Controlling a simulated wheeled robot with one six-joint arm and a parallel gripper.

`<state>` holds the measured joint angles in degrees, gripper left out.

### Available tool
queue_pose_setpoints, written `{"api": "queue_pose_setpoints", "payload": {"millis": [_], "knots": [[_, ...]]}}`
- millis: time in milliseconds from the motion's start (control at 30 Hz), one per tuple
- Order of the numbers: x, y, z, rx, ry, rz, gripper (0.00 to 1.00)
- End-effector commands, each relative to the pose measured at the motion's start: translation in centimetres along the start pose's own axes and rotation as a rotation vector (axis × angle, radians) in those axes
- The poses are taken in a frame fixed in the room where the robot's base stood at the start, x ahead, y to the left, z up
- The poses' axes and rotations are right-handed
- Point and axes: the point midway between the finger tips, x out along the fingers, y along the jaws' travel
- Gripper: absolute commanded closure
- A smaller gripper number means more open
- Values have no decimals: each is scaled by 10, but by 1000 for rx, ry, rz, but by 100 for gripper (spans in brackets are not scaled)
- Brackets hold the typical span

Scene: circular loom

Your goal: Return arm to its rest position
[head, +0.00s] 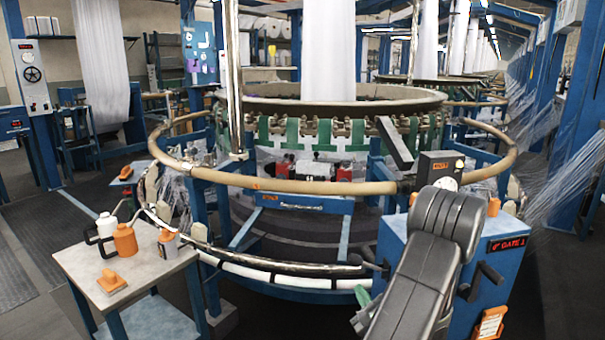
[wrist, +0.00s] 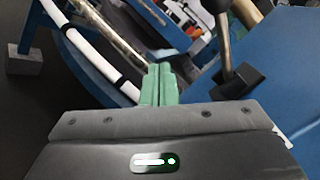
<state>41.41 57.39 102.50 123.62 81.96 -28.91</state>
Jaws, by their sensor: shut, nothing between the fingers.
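My arm rises in the lower right of the head view, a thick dark grey set of links in front of the blue control cabinet (head: 391,244). My gripper shows in the wrist view as two green fingers (wrist: 160,84) pressed together, with nothing between them. In the head view a small green part of my gripper (head: 362,296) shows low, left of the arm link and beside the cabinet. The rest of the gripper is mostly hidden behind the arm. In the wrist view, the blue cabinet face (wrist: 283,75) and a lever with a black base (wrist: 238,78) lie to the right of the fingers.
The circular loom (head: 300,186) with its tan ring rail fills the middle. A low white-and-black curved rail (head: 290,279) runs close to my gripper. A small table (head: 155,285) with orange and white containers stands at left. Dark floor (head: 310,322) is clear in front.

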Motion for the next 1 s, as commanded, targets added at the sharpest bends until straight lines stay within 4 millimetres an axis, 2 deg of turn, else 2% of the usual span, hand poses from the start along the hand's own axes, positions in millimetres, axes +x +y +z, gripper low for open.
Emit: {"api": "queue_pose_setpoints", "payload": {"millis": [433, 600, 1000], "knots": [[-2, 2, -28, -326, 0, 27, 100], [-6, -2, -42, -322, 1, 25, 100], [-7, -4, -45, -319, 0, 27, 100]]}}
